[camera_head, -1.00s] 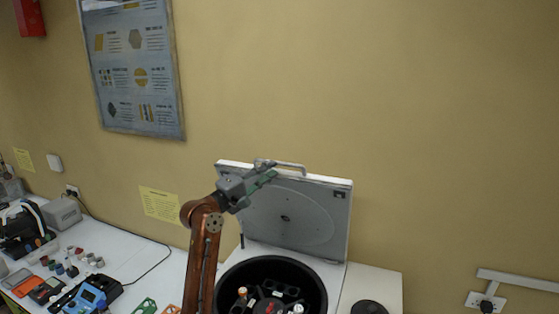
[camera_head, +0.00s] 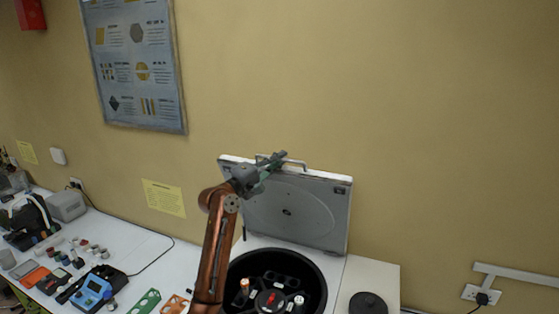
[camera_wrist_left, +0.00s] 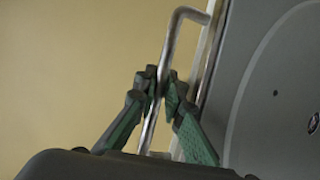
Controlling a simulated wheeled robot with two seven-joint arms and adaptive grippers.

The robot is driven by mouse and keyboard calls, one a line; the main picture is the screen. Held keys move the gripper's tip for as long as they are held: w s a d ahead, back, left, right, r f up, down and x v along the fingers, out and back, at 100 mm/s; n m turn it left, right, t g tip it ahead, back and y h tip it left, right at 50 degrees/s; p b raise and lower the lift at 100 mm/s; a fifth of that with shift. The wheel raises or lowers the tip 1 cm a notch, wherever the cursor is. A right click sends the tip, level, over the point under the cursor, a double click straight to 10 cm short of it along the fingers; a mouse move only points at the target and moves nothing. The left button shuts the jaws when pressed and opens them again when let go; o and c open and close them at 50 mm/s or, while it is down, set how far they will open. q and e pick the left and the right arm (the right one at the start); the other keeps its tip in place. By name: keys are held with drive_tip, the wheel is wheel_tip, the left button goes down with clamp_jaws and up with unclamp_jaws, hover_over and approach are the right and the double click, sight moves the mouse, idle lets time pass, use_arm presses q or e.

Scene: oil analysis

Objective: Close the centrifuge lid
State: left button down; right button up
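The centrifuge lid (camera_head: 290,212) is a grey square panel with a white edge and a round recess, standing upright and open behind the bowl. Its metal bar handle (camera_head: 294,162) is on the top edge. The black centrifuge bowl (camera_head: 318,278) lies uncovered below, with its rotor and tubes showing. My left gripper (camera_head: 275,162) is at the left part of the handle. In the left wrist view, its green-padded fingers (camera_wrist_left: 161,92) close in on both sides of the handle bar (camera_wrist_left: 172,50) and appear to touch it. My right gripper is not in view.
A black round knob-like part (camera_head: 368,303) is on the white surface right of the bowl. The bench at left holds a blue meter (camera_head: 94,290), small jars and green and orange racks (camera_head: 147,301). The wall is close behind the lid.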

use_arm(q)
drive_tip(key=shift+f, duration=0.1)
drive_tip(key=shift+f, duration=0.1)
idle(0.4)
drive_tip(key=shift+s+a+f+b, duration=0.1)
drive_tip(key=shift+s+f+b, duration=0.2)
drive_tip(key=shift+s+b, duration=0.15)
drive_tip(key=s+a+f+m+t+h+b, duration=0.1)
drive_tip(key=s+a+f+m+h+b, duration=0.1)
drive_tip(key=s+f+b, duration=0.7)
drive_tip(key=s+a+f+m+t+h+b, duration=0.1)
drive_tip(key=s+a+f+m+h+b, duration=0.2)
drive_tip(key=s+f+b, duration=0.6)
drive_tip(key=shift+s+a+h+b, duration=0.8)
drive_tip(key=shift+s+a+b, duration=0.55)
drive_tip(key=shift+s+b, duration=1.95)
drive_tip(key=shift+w+b, duration=0.5)
